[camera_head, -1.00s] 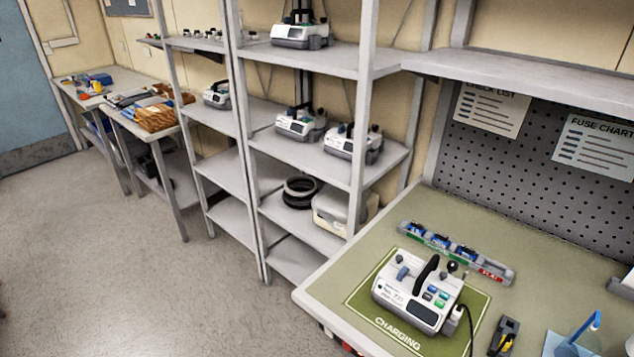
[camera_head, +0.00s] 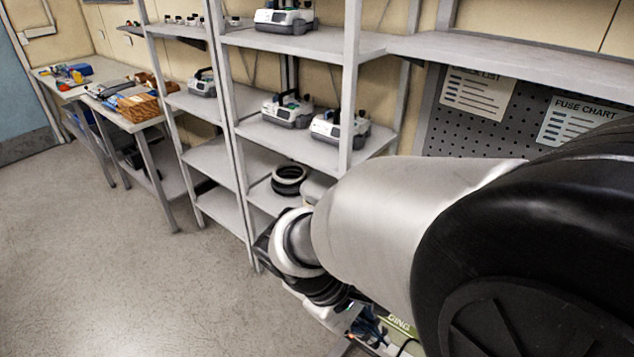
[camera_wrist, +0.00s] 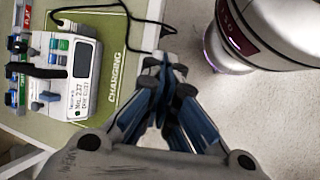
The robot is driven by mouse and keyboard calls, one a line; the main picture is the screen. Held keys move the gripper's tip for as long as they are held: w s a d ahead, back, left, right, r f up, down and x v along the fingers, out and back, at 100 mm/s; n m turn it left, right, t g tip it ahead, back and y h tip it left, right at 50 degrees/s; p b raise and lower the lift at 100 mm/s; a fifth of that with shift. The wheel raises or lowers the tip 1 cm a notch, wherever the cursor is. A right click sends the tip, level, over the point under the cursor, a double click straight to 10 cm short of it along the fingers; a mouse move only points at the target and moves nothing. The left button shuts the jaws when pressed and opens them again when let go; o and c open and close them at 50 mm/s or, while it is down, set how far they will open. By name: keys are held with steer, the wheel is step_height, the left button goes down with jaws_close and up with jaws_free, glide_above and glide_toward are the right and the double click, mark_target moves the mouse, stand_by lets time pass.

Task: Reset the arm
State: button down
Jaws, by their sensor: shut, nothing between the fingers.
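The pump (camera_wrist: 70,65) is white with a dark handle and a small screen. It stands on the green charging mat (camera_wrist: 118,65) at the left of the wrist view, with a black cable running from it. In the head view my arm hides this pump.
Grey shelves (camera_head: 295,145) with several pumps stand behind my arm. The floor (camera_head: 110,270) at the left is clear.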

steer(key=s+d+r+m+t+y, duration=0.4)
steer(key=s+r+m+t+y, duration=0.1)
steer(key=s+r+m, duration=0.3)
steer(key=shift+d+r+m+y, duration=0.4)
steer(key=shift+r+m+y, duration=0.15)
steer(key=shift+r, duration=0.5)
